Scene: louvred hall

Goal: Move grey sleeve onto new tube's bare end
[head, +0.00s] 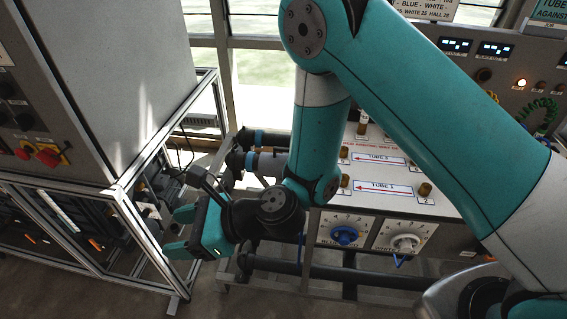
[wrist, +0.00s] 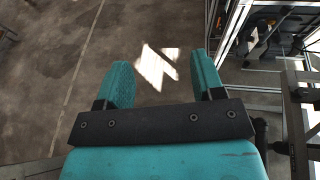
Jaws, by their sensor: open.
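My gripper (head: 178,232) is at the lower left in the head view, off the left side of the bench, with its teal fingers apart and nothing between them. In the wrist view the gripper (wrist: 160,68) is also open and empty above the bare floor. I cannot clearly make out the grey sleeve or the new tube's bare end; my arm covers part of the bench. The white panel has a strip marked as a tube (head: 382,188) with a red arrow, between brass fittings (head: 425,190).
Dark pipes with blue bands (head: 252,160) stick out at the bench's left end. A blue knob (head: 344,236) and a white knob (head: 404,243) sit on the bench front. A framed grey cabinet (head: 117,189) stands left. The floor (wrist: 60,60) below my gripper is clear.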

